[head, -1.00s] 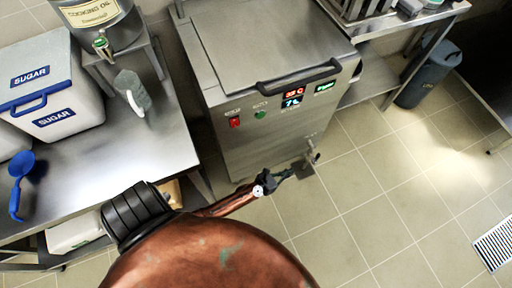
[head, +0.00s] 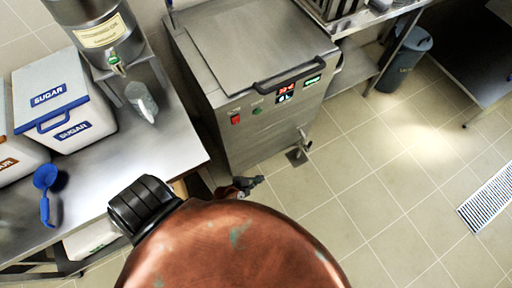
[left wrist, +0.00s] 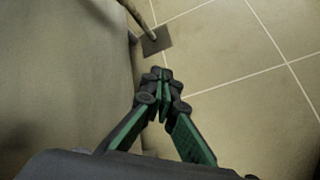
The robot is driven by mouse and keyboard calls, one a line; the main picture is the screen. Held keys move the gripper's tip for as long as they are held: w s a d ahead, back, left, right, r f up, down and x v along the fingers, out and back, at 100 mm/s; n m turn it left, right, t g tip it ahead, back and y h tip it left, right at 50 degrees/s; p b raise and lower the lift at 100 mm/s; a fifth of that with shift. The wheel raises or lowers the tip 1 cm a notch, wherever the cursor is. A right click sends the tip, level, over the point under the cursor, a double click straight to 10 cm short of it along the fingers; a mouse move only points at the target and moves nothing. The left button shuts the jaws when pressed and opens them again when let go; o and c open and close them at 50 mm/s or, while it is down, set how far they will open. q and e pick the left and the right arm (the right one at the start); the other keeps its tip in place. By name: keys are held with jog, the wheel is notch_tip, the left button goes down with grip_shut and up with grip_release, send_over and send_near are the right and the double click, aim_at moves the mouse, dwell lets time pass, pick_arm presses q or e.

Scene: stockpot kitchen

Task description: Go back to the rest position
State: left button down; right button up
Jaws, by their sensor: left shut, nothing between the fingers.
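My left gripper (head: 252,182) shows small and partly hidden behind my copper-coloured arm in the head view. It is in front of the steel machine's lower front, over the floor. In the left wrist view its green and black fingers (left wrist: 163,74) meet at the tips with nothing between them. My right gripper is in neither view.
A steel machine (head: 225,120) with lit displays and a drain tap (head: 303,147) stands ahead. A steel table (head: 185,150) at left holds a sugar bin (head: 65,95), an oil dispenser (head: 100,30) and a blue ladle (head: 46,190). Tiled floor (head: 370,190) is clear at right.

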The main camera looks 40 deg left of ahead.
pick_arm(q)
jog(key=shift+s+a+f+m, duration=0.1)
jog(key=shift+s+f+m, duration=0.05)
jog(key=shift+s+m, duration=0.3)
